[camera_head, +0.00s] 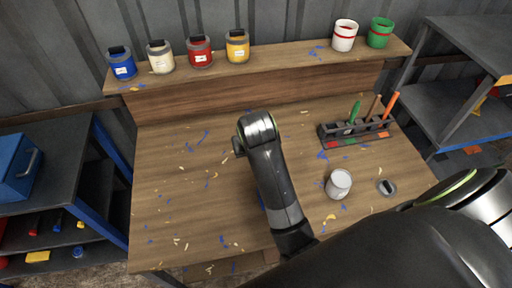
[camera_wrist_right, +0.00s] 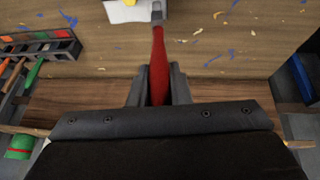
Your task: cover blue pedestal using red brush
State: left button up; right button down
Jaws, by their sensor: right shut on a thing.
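The red brush (camera_wrist_right: 158,68) is in the right wrist view, its red handle between the two dark fingers of my right gripper (camera_wrist_right: 157,80). The gripper is shut on the handle. The brush's metal collar is at the top edge of that view, and its bristles are out of frame. Beside the collar is a white surface (camera_wrist_right: 124,12) with a small yellow mark; I cannot tell what it is. In the head view my right arm reaches over the middle of the bench and hides the brush and fingers. No blue pedestal shows clearly. My left gripper is not in view.
The wooden bench (camera_head: 165,215) has paint flecks. A rack (camera_head: 355,140) with several brushes stands at right. A light grey can (camera_head: 338,184) and a dark lid (camera_head: 386,187) are near the right arm. Paint cans stand on the back shelf, including a blue can (camera_head: 122,70). The bench's left is clear.

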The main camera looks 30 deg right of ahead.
jog(key=shift+f, duration=0.5)
jog(key=shift+s, duration=0.1)
jog(key=shift+s+a+r+p, duration=0.2)
jog(key=shift+s+p, duration=0.1)
jog(key=shift+s, duration=0.35)
jog(key=shift+w+d+f, duration=0.1)
jog(key=shift+w+d, duration=0.1)
jog(key=shift+w, duration=0.6)
dwell(0.9)
